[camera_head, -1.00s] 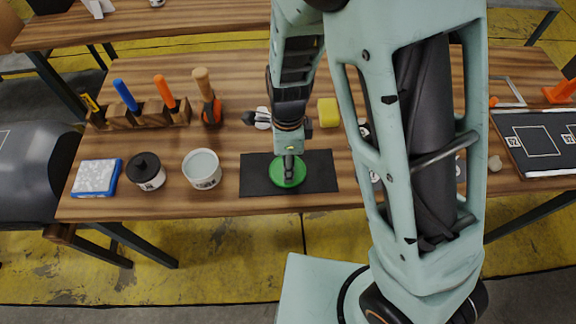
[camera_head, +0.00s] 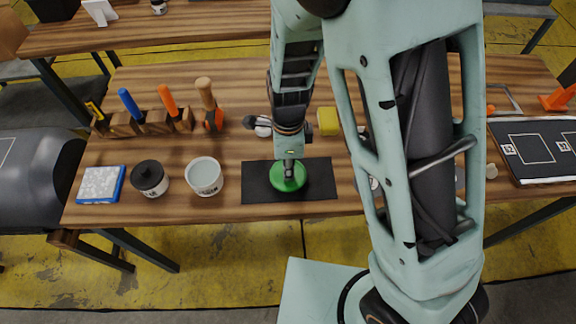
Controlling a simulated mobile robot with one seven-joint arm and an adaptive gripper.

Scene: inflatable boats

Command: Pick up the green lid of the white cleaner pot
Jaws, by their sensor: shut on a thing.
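The green lid (camera_head: 288,181) is a round disc at the black mat (camera_head: 258,187) near the table's front edge. My gripper (camera_head: 288,165) points down and is shut on the lid's middle. I cannot tell whether the lid touches the mat or hangs just above it. The white cleaner pot (camera_head: 205,179) stands open to the left of the mat, with a pale inside and a dark label on its front. My gripper hides the lid's knob.
A white pot with a black lid (camera_head: 150,179) and a blue-edged pad (camera_head: 101,185) stand further left. A wooden rack (camera_head: 145,123) holds tools behind them. A yellow block (camera_head: 328,121) is behind the mat. A black board (camera_head: 536,150) lies at the right.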

